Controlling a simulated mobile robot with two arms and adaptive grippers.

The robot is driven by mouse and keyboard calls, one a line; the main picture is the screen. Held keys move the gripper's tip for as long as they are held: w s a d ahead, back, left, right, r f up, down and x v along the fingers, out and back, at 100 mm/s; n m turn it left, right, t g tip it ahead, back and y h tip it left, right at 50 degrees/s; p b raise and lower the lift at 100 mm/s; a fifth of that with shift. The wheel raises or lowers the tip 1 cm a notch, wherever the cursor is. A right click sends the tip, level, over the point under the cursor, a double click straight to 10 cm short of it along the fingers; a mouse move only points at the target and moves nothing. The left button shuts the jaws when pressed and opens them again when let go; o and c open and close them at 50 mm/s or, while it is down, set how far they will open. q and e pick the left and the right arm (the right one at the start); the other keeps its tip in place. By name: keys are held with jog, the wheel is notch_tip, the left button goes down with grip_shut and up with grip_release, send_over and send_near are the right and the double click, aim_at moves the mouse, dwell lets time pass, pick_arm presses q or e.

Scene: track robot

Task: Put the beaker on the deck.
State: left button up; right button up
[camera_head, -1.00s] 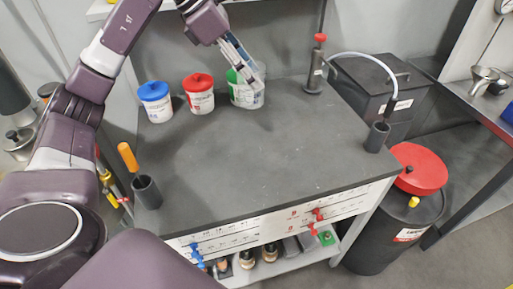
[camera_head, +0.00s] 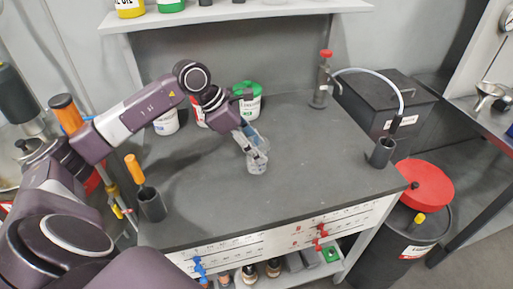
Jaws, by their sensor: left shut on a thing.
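The beaker (camera_head: 257,167) is a small clear vessel near the middle of the dark grey deck (camera_head: 270,205). My left gripper (camera_head: 257,152) reaches in from the left and is shut on the beaker, with its fingers covering part of the wall and rim. The beaker looks roughly upright. Its base appears at or just above the deck; I cannot tell whether it touches. My right gripper is not in view.
A green-lidded tub (camera_head: 249,106) stands behind the gripper; other tubs are partly hidden by my arm. A red-topped pump (camera_head: 321,82) stands at the back right. Dark cups stand at the left (camera_head: 152,206) and right (camera_head: 381,153) edges. The front deck is clear.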

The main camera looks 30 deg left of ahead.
pick_arm(q)
jog(key=shift+f, duration=0.55)
jog(key=shift+f, duration=0.1)
jog(key=o, duration=1.1)
